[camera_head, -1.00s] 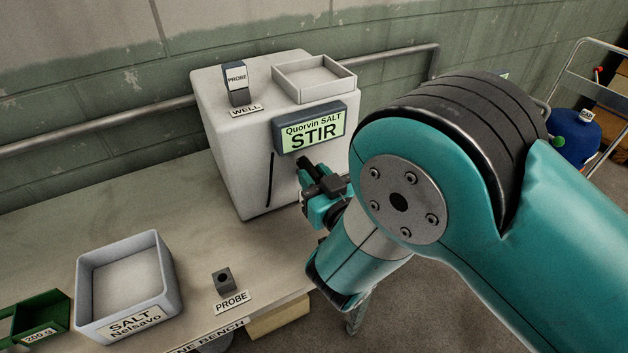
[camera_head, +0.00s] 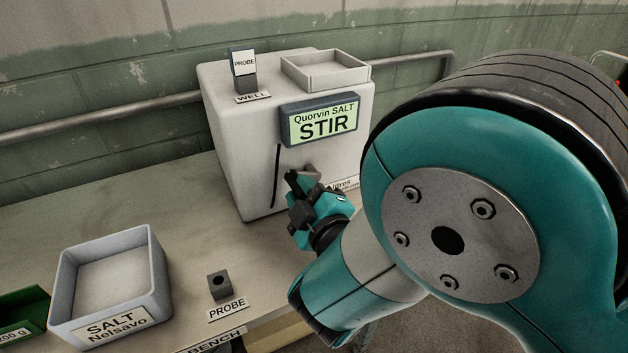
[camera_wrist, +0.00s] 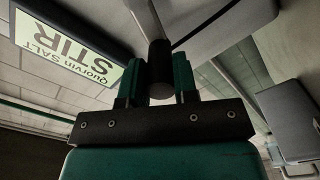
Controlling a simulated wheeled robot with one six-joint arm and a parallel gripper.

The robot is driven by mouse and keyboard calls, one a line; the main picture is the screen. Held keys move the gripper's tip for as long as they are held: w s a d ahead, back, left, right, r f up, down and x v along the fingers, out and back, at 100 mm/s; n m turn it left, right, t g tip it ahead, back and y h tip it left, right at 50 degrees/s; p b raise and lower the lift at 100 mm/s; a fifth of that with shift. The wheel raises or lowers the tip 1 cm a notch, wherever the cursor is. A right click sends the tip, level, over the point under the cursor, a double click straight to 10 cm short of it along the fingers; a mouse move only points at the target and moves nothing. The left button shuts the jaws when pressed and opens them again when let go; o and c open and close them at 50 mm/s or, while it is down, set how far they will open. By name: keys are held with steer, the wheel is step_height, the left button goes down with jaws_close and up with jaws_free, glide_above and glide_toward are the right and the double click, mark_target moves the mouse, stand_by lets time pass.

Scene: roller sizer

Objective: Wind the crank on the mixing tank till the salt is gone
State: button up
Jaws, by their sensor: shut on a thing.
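The mixing tank (camera_head: 240,140) is a pale box standing on the bench. Its display (camera_head: 320,121) reads "Quorvin SALT STIR", and it also shows in the wrist view (camera_wrist: 65,55). My gripper (camera_head: 303,190) is at the tank's front face, below the display. In the wrist view my gripper (camera_wrist: 160,80) is shut on the dark round crank handle (camera_wrist: 161,70), which sits between its two teal fingers. A grey crank arm (camera_wrist: 145,18) runs up from the handle in that view. The salt inside the tank cannot be seen.
A probe (camera_head: 243,68) stands in the well on the tank top, beside an open shallow tray (camera_head: 325,72). A salt bin (camera_head: 158,270) and an empty-looking probe holder (camera_head: 219,285) are on the bench. A green box (camera_head: 20,312) is at the far left. A pipe (camera_head: 100,123) runs along the wall.

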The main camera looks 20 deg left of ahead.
steer(key=f+n, duration=0.1)
steer(key=n, duration=0.1)
steer(key=f+n+b, duration=0.1)
steer(key=n, duration=0.1)
steer(key=shift+s+f+n, duration=0.2)
steer(key=shift+f+n, duration=0.1)
steer(key=shift+f, duration=0.1)
steer(key=n, duration=0.1)
steer(key=f+n, duration=0.1)
steer(key=n, duration=0.1)
steer(key=f+n, duration=0.1)
steer(key=shift+w+d+n, duration=0.1)
steer(key=shift+w+n, duration=0.1)
steer(key=shift+n, duration=0.1)
steer(key=n, duration=0.1)
steer(key=f+n, duration=0.1)
steer(key=n, duration=0.1)
steer(key=w+n, duration=0.1)
steer(key=shift+d+f, duration=0.25)
steer(key=shift+d, duration=0.15)
steer(key=shift+w+d+f+n+p, duration=0.2)
steer(key=shift+n+p, duration=0.1)
steer(key=shift+n, duration=0.5)
steer(key=shift+w+d+f+n+p, duration=0.15)
steer(key=shift+n+p, duration=0.2)
steer(key=shift+n, duration=0.45)
steer(key=shift+w+d+f+n+p, duration=0.2)
steer(key=shift+n+p, duration=0.1)
steer(key=shift+n, duration=0.5)
steer(key=o, duration=0.9)
